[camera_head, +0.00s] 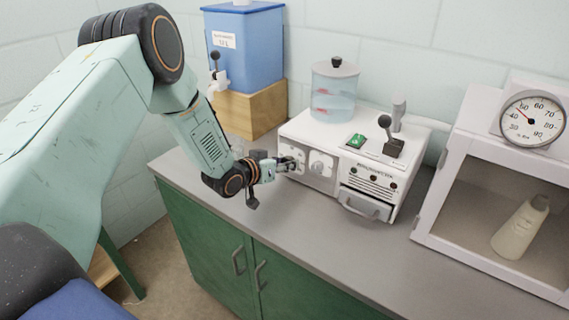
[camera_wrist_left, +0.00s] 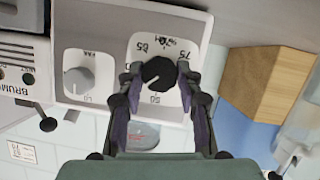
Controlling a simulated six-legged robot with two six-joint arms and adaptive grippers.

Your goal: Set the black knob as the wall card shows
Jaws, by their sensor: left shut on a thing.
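The black knob (camera_wrist_left: 159,73) sits on a white dial plate on the front of a white machine (camera_head: 345,137). Numbers ring it, and the wrist view shows them turned over. My left gripper (camera_wrist_left: 161,84) has one finger on each side of the knob and is shut on it. In the head view the left gripper (camera_head: 284,164) reaches the machine's left front and mostly hides the knob. A small white card (camera_wrist_left: 22,152) shows on the wall in the wrist view, its writing too small to read. My right gripper is not in view.
A grey knob (camera_wrist_left: 80,80) sits beside the black one. A clear jar (camera_head: 334,92) and a black-knobbed lever (camera_head: 387,135) top the machine. A blue tank (camera_head: 245,50) on a wooden block (camera_head: 250,107) stands left, a gauge cabinet (camera_head: 440,190) right. The counter front (camera_head: 300,225) is clear.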

